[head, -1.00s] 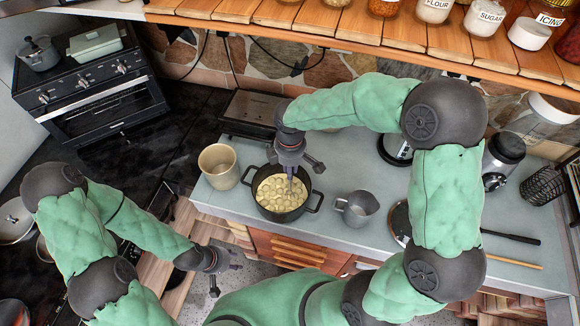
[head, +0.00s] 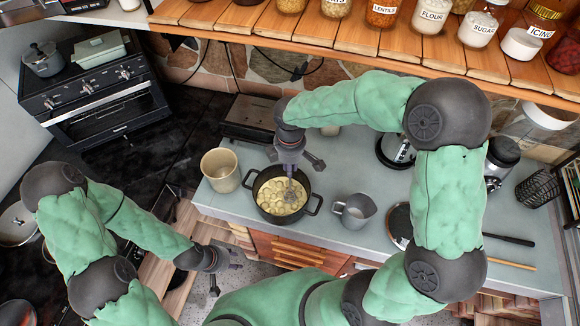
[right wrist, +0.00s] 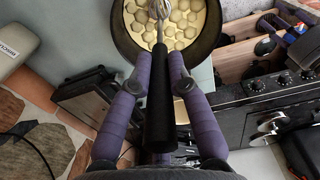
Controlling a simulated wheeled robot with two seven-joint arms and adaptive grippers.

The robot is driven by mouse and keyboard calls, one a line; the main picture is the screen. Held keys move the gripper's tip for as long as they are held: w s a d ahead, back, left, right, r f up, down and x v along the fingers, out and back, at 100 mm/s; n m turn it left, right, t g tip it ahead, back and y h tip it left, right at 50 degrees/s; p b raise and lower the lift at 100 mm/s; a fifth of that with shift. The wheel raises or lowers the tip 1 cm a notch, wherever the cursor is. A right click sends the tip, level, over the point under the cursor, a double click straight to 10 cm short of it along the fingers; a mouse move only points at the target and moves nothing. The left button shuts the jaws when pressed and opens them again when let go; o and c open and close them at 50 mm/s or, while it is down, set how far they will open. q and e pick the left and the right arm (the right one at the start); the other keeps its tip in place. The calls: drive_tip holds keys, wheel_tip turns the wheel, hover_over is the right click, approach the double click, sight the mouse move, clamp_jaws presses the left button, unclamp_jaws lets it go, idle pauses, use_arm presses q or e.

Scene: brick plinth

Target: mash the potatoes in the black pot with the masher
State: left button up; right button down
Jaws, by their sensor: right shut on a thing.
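The black pot (head: 314,203) stands on the grey counter with pale potato pieces (head: 271,197) inside; many still show as separate rounded lumps. They also show in the right wrist view (right wrist: 180,22). My right gripper (head: 297,163) is above the pot, shut on the masher's black handle (right wrist: 160,105). The masher's metal head (head: 293,194) is down in the pot among the potatoes, and its lower end is hard to make out. My left gripper (head: 222,273) is low at the left, clear of the counter, its fingers apart and empty.
A beige canister (head: 221,170) stands close left of the pot, and a grey jug (head: 355,210) stands to its right. A toaster-like appliance (head: 250,117) is behind. A wooden shelf with jars (head: 432,15) overhangs the back. The counter right of the jug has some free room.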

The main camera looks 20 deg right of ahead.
drive_tip(key=shift+r, duration=0.45)
drive_tip(key=shift+r+p, duration=2.6)
drive_tip(key=shift+r, duration=0.75)
wheel_tip(320, 180, up, 5)
drive_tip(key=p, duration=0.3)
drive_tip(key=shift+p, duration=0.4)
